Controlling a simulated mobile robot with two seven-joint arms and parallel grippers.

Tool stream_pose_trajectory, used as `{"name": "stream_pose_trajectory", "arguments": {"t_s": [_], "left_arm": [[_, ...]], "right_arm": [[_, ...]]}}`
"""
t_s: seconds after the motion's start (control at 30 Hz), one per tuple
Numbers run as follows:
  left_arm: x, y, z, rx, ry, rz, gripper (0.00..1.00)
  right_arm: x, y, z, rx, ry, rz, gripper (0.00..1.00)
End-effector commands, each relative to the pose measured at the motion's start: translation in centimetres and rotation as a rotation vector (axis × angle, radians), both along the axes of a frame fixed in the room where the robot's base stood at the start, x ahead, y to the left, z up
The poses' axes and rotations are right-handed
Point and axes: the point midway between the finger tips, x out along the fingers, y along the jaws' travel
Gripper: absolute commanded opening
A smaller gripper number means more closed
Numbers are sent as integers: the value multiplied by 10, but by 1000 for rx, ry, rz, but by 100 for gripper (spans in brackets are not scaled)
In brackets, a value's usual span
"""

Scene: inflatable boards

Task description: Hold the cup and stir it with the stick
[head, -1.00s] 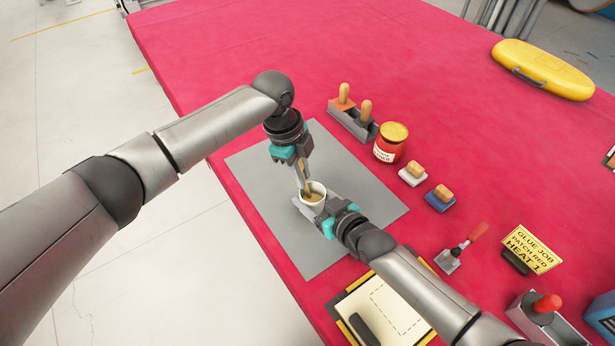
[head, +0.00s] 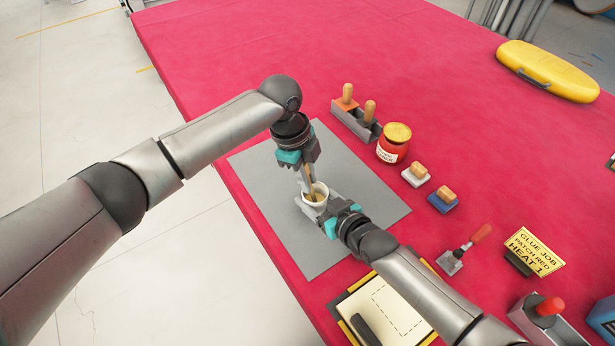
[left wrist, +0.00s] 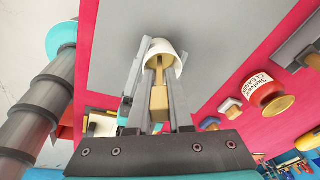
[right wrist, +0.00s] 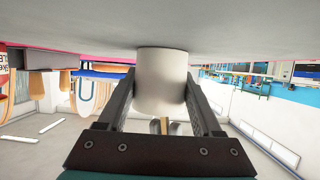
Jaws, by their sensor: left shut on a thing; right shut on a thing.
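A white cup (head: 321,188) stands on the grey mat (head: 300,258), with tan liquid or material inside it. My right gripper (head: 316,205) is shut around the cup; in the right wrist view the fingers press both sides of the cup (right wrist: 162,80). My left gripper (head: 308,180) is above the cup and shut on a tan wooden stick (head: 310,189). The stick's lower end is inside the cup. In the left wrist view the stick (left wrist: 159,98) lies between the fingers, its tip within the cup (left wrist: 163,47).
A red jar (head: 393,144) and a grey holder (head: 355,124) with wooden-handled tools stand right of the mat. Wooden-handled blocks, a scraper (head: 463,250) and a yellow sign (head: 534,251) are farther right. A yellow case (head: 547,72) lies at the back.

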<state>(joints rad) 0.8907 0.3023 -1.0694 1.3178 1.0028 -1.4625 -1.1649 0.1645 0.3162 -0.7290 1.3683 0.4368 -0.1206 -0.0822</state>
Motion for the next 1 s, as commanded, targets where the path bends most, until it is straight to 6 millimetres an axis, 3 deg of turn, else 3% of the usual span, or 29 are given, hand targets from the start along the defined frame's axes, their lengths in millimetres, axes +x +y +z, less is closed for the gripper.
{"name": "stream_pose_trajectory", "arguments": {"t_s": [0.7,1.0], "left_arm": [[-1,11,54,-1,-2,1,0],[-1,13,64,0,-1,0,0]], "right_arm": [[-1,0,0,0,2,1,12],[-1,0,0,0,2,1,12]]}}
